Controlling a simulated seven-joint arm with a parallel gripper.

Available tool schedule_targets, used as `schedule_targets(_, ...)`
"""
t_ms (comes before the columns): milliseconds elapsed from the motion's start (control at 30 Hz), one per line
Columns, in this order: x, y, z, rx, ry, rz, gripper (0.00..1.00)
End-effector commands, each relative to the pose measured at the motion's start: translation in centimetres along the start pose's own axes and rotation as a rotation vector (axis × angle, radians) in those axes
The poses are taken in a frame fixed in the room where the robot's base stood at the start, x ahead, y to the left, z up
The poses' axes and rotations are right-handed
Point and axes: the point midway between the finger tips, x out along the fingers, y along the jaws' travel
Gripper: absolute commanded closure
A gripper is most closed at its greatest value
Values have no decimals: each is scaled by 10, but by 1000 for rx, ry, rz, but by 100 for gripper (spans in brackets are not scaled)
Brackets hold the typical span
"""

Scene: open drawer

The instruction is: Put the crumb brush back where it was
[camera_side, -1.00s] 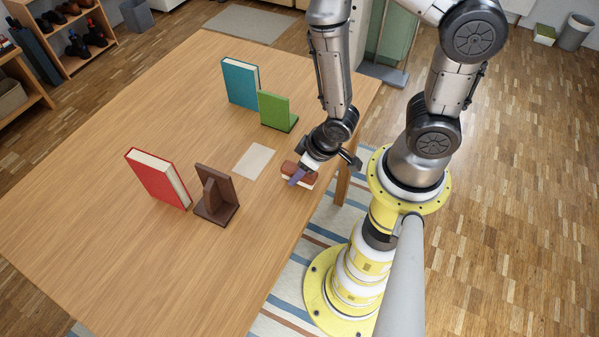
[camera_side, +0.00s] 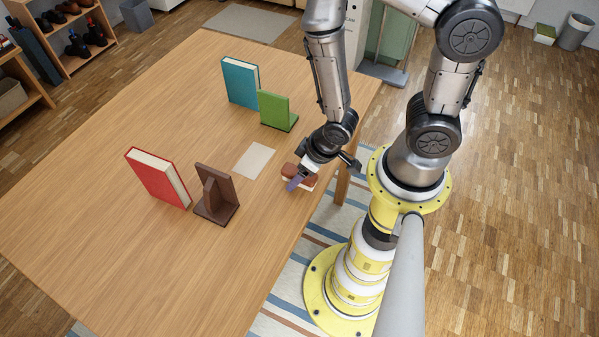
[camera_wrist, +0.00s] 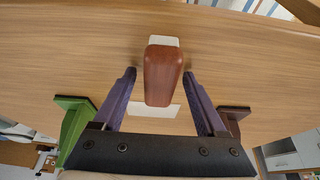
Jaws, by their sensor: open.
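The crumb brush (camera_side: 305,180) has a brown back and pale bristles. It lies on the table near the edge closest to my base. In the wrist view the brush (camera_wrist: 163,75) shows between the two purple fingers of my gripper (camera_wrist: 160,76). The fingers are open, with a visible gap on each side of the brush. In the side view my gripper (camera_side: 293,183) is low over the brush and hides part of it. A pale flat card (camera_side: 255,161) lies bare on the table to the left of the brush.
On the table (camera_side: 120,260) a teal book (camera_side: 240,84) stands by a green bookend (camera_side: 277,111). A red book (camera_side: 158,178) stands by a dark brown bookend (camera_side: 216,196). The wood between the two pairs is clear apart from the card.

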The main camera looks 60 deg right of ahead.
Motion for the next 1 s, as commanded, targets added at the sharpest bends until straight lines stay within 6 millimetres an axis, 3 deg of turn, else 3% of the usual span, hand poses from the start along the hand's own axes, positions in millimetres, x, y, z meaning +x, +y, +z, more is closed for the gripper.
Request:
schedule_targets(500, -65, 0, -2, 0, 4, 0, 26)
schedule_targets(667, -76, -1, -2, 1, 3, -3, 26)
schedule_targets(867, -105, -9, -36, 20, 27, -55, 26)
schedule_targets(1000, -159, -9, -71, 19, 60, -96, 26)
